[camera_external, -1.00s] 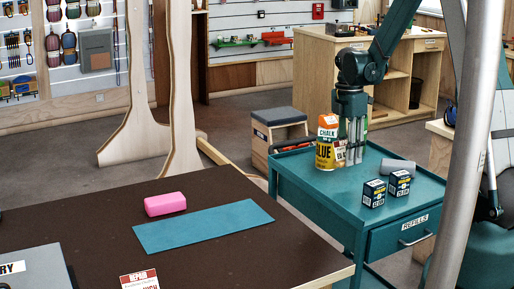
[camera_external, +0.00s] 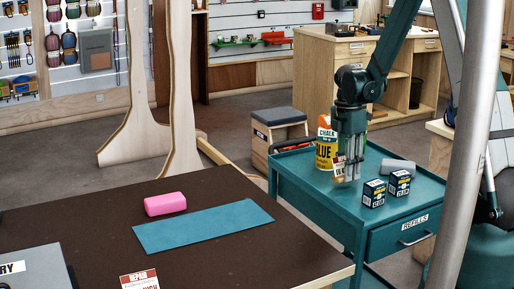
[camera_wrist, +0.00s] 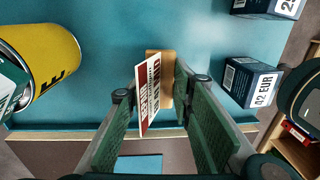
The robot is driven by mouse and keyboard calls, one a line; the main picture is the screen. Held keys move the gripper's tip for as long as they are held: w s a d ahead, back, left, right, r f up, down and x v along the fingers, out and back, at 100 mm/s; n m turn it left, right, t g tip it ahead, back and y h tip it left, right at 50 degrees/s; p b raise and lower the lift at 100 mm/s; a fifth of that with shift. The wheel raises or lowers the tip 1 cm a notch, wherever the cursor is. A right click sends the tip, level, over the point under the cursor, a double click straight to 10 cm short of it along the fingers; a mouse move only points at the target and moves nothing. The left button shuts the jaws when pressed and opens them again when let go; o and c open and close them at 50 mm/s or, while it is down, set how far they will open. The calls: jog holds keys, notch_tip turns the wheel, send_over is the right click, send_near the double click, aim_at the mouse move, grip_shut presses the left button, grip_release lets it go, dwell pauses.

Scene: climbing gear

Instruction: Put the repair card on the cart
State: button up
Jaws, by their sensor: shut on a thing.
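A red-and-white card (camera_wrist: 148,95) with a tan wooden block (camera_wrist: 167,72) against it is between the fingers of my gripper (camera_wrist: 160,88). My gripper is shut on this piece. The card's print is too slanted to read. In the external view, my gripper (camera_external: 347,178) holds it low over the teal cart (camera_external: 305,168), beside the yellow tin. I cannot tell whether it touches the cart top. Another card, white with a red header that seems to read "REPAIR" (camera_external: 140,279), lies at the front edge of the brown table, partly cut off by the frame.
On the cart stand a yellow tin (camera_external: 325,155) left of my gripper, two dark blue boxes (camera_external: 374,194) to the right and a grey roll (camera_external: 398,167) behind them.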

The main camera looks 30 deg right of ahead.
jog(key=shift+f, duration=1.25)
jog(key=shift+f+b, duration=0.3)
jog(key=shift+b, duration=0.15)
jog(key=o, duration=0.8)
jog(key=shift+r, duration=0.15)
jog(key=shift+w+r+p, duration=0.15)
jog(key=shift+r+p, duration=0.1)
jog(key=shift+r, duration=1.8)
jog(key=shift+w+r+p, duration=0.15)
jog(key=shift+r+p, duration=0.15)
jog(key=shift+r, duration=1.75)
jog(key=shift+w+r+p, duration=0.15)
jog(key=shift+r+p, duration=0.1)
jog(key=shift+r, duration=1.8)
